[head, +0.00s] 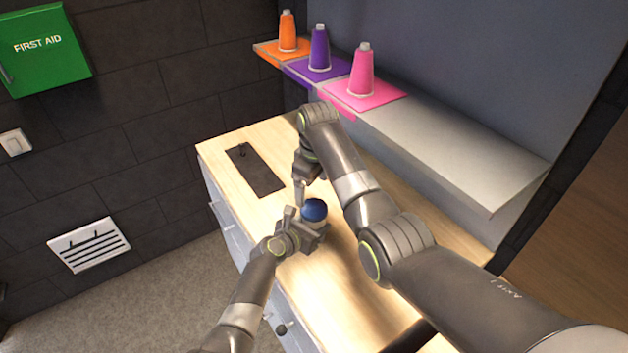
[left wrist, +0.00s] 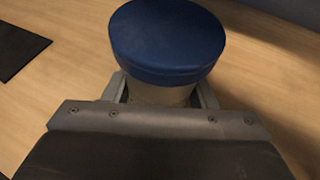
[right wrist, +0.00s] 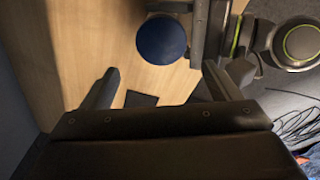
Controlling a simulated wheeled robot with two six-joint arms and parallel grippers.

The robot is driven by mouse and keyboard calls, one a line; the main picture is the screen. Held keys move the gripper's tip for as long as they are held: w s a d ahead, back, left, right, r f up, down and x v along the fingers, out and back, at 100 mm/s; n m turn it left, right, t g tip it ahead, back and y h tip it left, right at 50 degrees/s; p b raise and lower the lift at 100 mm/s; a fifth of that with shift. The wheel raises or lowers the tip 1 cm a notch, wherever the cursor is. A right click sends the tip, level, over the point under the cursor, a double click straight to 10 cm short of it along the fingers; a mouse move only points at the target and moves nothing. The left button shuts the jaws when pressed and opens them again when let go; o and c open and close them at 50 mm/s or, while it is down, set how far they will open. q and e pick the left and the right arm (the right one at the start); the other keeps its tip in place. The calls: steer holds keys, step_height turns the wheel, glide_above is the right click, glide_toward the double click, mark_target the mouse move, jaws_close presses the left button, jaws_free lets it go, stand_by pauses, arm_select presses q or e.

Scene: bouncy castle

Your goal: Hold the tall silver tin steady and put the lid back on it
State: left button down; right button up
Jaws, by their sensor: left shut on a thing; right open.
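The tall silver tin (left wrist: 160,95) stands upright on the wooden counter, its pale body showing between my left fingers. The blue lid (left wrist: 167,40) sits on top of the tin and looks level. The lid also shows in the head view (head: 314,210) and the right wrist view (right wrist: 162,41). My left gripper (head: 308,229) is shut around the tin below the lid. My right gripper (head: 301,188) is open and empty, just behind and to the left of the lid, apart from it. In the right wrist view its fingers (right wrist: 160,85) are spread wide. The tin's lower part is hidden.
A dark flat mat (head: 255,169) lies at the counter's (head: 222,150) far left. A shelf (head: 470,160) above the counter's back holds orange (head: 288,32), purple (head: 320,50) and pink (head: 363,75) cones. My right arm crosses over the counter.

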mark_target(314, 208)
steer(key=n, duration=0.6)
steer(key=shift+d+r+n, duration=0.1)
steer(key=shift+r+n, duration=0.2)
steer(key=n, duration=0.4)
steer(key=n+g, duration=0.1)
steer(key=n, duration=0.1)
steer(key=shift+d+r+n+h, duration=0.1)
steer(key=shift+r+n+h, duration=0.2)
steer(key=shift+n, duration=0.1)
steer(key=shift+f, duration=4)
